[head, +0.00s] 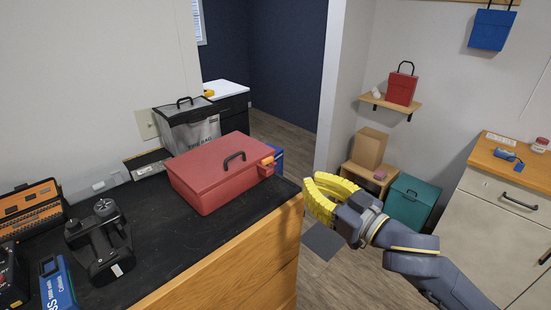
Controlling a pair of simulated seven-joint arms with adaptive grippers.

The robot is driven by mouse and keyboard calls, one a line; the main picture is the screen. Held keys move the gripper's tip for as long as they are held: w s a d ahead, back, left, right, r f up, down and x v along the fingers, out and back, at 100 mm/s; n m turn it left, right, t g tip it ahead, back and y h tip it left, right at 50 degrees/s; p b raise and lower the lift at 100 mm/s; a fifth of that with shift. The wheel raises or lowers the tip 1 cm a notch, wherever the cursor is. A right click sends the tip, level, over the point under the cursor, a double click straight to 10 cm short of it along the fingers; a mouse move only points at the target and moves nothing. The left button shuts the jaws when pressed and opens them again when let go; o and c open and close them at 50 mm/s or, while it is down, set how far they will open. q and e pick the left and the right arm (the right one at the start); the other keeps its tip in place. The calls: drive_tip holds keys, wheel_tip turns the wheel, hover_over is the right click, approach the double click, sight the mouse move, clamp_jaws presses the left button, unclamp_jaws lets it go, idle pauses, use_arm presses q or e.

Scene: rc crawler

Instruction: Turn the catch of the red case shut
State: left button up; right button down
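The red case (215,172) sits with its lid down on the black mat of the workbench, a dark handle on top. A small orange catch (267,165) is on its right end; whether it is turned is too small to tell. My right gripper (311,183), with yellow fingers, is to the right of the case, apart from it and beyond the bench edge. My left gripper is not in view.
A grey-black bag (190,128) stands behind the case, and a blue item (278,160) shows beside its right end. A black transmitter (98,240) and an orange-black organizer (30,208) are at the left. The mat in front of the case is clear.

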sight(268, 164)
drive_tip(key=x, duration=1.4)
drive_tip(key=shift+w+d+f+m, duration=0.15)
drive_tip(key=shift+w+f+m, duration=0.1)
drive_tip(key=shift+f+m, duration=0.15)
